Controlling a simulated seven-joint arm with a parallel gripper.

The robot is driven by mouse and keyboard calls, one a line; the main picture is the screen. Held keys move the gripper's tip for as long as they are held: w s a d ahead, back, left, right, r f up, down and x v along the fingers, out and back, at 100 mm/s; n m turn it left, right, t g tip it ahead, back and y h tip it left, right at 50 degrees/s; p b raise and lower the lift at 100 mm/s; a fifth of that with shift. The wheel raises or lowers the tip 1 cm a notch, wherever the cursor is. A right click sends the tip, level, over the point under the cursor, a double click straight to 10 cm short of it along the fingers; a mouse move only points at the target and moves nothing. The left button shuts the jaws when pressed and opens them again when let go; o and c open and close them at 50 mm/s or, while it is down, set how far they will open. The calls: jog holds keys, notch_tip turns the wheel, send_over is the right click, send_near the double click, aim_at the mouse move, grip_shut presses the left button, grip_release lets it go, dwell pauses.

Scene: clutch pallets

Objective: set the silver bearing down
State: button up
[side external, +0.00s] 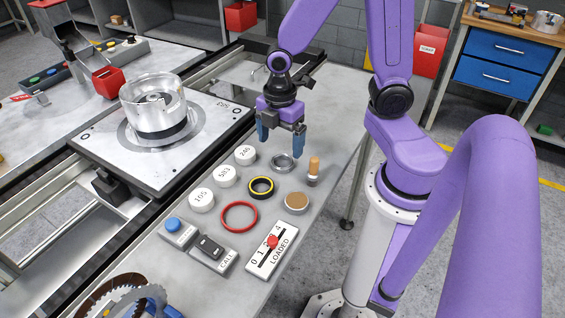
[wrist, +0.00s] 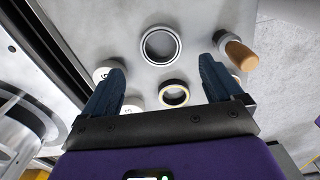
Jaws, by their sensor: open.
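The silver bearing (side external: 283,170) is a metal ring lying flat on the grey table, below my gripper in the side view. It also shows in the wrist view (wrist: 160,63), at the top centre, beyond and between the two fingertips. My gripper (side external: 281,146) points down above the bearing, its blue fingers wide apart. The wrist view shows both fingers (wrist: 163,66) with nothing between them. The fingers appear clear of the ring; the exact height above it is hard to tell.
A wooden-handled tool (side external: 314,168) stands just right of the bearing. A pallet (side external: 90,150) with a metal drum (side external: 153,113) is at left.

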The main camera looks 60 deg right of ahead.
aim_at(282, 165)
jog(key=shift+s+d+f, duration=0.1)
jog(key=shift+d+f, duration=0.05)
jog(key=shift+f, duration=0.9)
jog(key=shift+s+d+f, duration=0.1)
jog(key=shift+d+f, duration=0.05)
jog(key=shift+f, duration=1.6)
jog(key=c, duration=1.3)
jog(key=shift+w+r, duration=0.1)
